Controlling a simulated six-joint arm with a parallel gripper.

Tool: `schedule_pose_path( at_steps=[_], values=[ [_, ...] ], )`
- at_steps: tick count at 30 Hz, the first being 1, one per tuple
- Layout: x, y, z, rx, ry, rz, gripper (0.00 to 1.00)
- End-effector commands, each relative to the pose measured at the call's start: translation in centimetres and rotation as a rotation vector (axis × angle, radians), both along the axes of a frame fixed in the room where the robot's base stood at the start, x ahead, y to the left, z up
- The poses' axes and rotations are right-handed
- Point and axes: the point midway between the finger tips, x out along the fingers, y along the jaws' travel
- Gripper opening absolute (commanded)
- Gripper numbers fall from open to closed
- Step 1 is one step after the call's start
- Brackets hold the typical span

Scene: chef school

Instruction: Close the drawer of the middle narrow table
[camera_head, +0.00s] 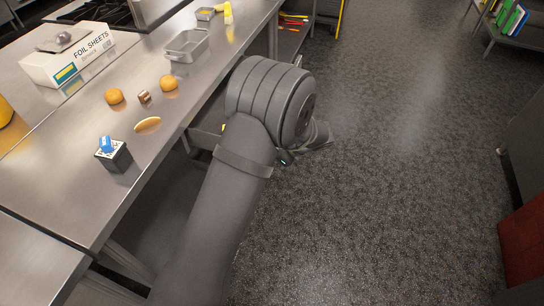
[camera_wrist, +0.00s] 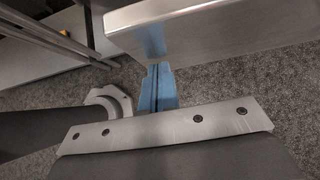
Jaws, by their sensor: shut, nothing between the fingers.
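The narrow steel table (camera_head: 150,185) runs along the left of the head view. Its drawer (camera_head: 204,138) is pulled out from under the right edge, with something yellow inside, and my arm hides much of it. In the wrist view a smooth steel panel, which looks like the drawer front (camera_wrist: 215,25), crosses the top. My gripper (camera_wrist: 158,68) is shut and empty, its blue fingers just below the panel's lower edge. A blue reflection shows on the panel. I cannot tell whether the fingers touch it. In the head view my arm mostly hides the gripper.
On the tabletop are a foil sheets box (camera_head: 68,58), a metal pan (camera_head: 187,45), buns (camera_head: 168,83) and a small dark box with a blue top (camera_head: 113,155). Open speckled floor (camera_head: 400,180) lies to the right. A red cabinet (camera_head: 522,240) stands at the right edge.

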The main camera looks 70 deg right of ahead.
Motion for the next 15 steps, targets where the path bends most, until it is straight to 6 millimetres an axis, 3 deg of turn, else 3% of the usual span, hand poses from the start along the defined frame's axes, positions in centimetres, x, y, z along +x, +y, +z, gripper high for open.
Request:
schedule_pose_path(
  at_steps=[8, 15],
  values=[
    [5.5, 0.1, 0.0, 0.001, -0.002, 0.006, 0.00],
    [12.1, 0.1, 0.0, 0.000, -0.001, 0.006, 0.00]
  ],
)
